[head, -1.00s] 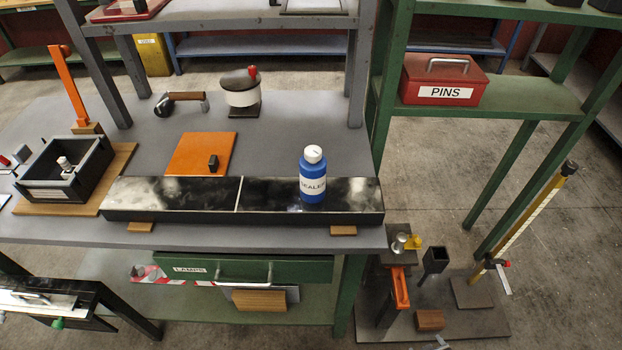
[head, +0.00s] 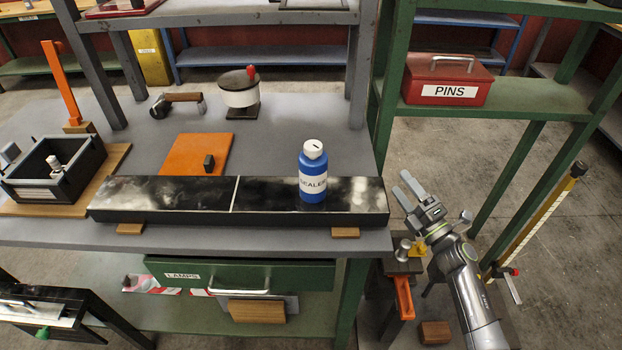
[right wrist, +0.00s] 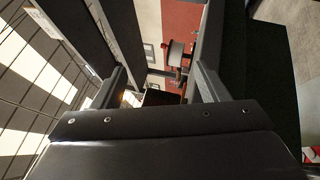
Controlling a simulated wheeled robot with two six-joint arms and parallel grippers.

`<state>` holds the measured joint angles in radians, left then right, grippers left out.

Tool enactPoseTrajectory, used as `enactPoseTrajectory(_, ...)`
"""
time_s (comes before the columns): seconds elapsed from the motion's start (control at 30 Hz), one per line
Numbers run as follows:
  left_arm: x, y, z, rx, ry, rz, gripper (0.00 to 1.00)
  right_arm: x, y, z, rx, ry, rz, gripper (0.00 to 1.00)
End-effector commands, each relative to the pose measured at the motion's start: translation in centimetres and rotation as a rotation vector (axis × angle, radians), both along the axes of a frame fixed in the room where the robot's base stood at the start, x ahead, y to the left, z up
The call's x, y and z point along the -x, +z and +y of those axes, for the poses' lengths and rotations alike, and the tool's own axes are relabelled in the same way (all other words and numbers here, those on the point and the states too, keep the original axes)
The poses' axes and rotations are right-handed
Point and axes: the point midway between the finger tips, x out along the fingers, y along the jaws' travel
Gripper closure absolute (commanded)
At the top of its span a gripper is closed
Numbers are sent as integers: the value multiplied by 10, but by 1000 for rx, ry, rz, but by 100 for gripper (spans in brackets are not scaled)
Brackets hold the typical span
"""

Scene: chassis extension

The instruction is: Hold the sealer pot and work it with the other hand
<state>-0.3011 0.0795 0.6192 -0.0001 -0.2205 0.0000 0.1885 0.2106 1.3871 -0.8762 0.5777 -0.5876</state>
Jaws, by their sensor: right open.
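The sealer pot (head: 313,172) is a blue bottle with a white cap and a label partly reading "SEALE". It stands upright on the right part of a long glossy black panel (head: 170,198) on the bench. My right gripper (head: 404,186) is right of the bench's end, apart from the pot, with its fingers pointing up and left. In the right wrist view its two fingers (right wrist: 158,85) are spread with nothing held between them; the blue pot cannot be made out there. I cannot make out my left gripper in either current view.
An orange board (head: 197,153) and a white pot with a dark lid (head: 239,95) sit behind the panel. A black box (head: 40,185) is at left. A red PINS box (head: 447,82) sits on the green shelf at right. Grey shelf posts rise behind the bench.

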Motion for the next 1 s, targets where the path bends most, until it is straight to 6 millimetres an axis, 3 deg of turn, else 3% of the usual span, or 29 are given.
enactPoseTrajectory(0.1, -1, -12, 0, 0, 0, -2, 23, 0, 50, 26, 164, 86, -214, 33)
enactPoseTrajectory(0.2, -2, -18, 0, 0, 0, -2, 23, 6, 84, 52, 330, 174, -398, 33)
enactPoseTrajectory(0.3, -2, -19, 0, 0, 0, -3, 23, 11, 96, 72, 472, 271, -527, 33)
enactPoseTrajectory(0.6, -2, -25, 0, 0, 0, -3, 23, 26, 101, 108, 857, 581, -840, 33)
enactPoseTrajectory(0.8, -2, -28, 0, 0, 0, -3, 23, 33, 96, 111, 1056, 763, -979, 33)
enactPoseTrajectory(1.0, -2, -29, 0, 0, 0, -4, 23, 36, 92, 108, 1142, 853, -1032, 33)
